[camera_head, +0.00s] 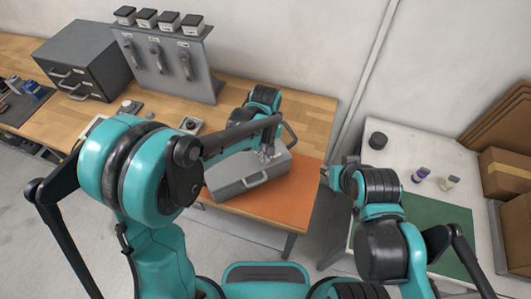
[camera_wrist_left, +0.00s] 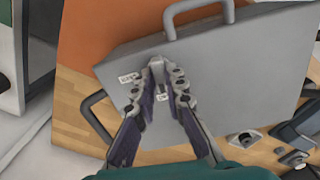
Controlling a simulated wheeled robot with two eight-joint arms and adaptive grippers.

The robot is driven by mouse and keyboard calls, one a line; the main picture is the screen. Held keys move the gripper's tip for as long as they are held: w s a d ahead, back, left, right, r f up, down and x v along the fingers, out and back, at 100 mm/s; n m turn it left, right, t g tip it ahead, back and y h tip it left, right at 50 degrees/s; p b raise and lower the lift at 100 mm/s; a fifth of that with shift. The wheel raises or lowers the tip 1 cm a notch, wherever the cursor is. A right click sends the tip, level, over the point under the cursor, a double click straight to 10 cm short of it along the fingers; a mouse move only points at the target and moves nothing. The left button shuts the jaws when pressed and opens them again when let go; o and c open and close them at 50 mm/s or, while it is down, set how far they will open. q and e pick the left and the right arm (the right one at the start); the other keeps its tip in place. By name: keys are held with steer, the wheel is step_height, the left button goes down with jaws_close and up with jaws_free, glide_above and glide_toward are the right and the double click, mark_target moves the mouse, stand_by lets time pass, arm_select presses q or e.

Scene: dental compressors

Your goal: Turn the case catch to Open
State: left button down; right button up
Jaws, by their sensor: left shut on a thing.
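The grey case (camera_head: 232,183) lies on the orange mat, with a handle on its front side. It fills the middle of the left wrist view (camera_wrist_left: 235,70). My left gripper (camera_head: 268,153) is over the case's top. In the left wrist view its fingertips (camera_wrist_left: 166,72) are closed together at the case, shut on the catch, which the fingers hide. Two small white labels, one left of the fingertips (camera_wrist_left: 128,78) and one between the fingers (camera_wrist_left: 163,97), are too small to read. My right gripper (camera_head: 332,172) is small and partly hidden, away from the case.
The orange mat (camera_head: 290,212) covers the right end of the wooden bench. A grey drawer cabinet (camera_head: 85,55) and an upright panel (camera_head: 170,65) with several handles stand left. A white table on the right bears a black cylinder (camera_head: 377,141), small bottles and a green mat (camera_head: 445,222).

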arm_select(q)
steer(key=m, duration=0.4)
steer(key=shift+b, duration=0.4)
steer(key=m, duration=0.4)
steer(key=shift+m+b, duration=0.3)
steer(key=m, duration=0.4)
steer(key=shift+m, duration=0.3)
steer(key=shift+m+b, duration=0.35)
steer(key=shift+m, duration=1.45)
steer(key=c, duration=1.6)
jaws_free()
steer(key=shift+o, duration=0.2)
steer(key=shift+r, duration=0.1)
step_height(320, 180, up, 12)
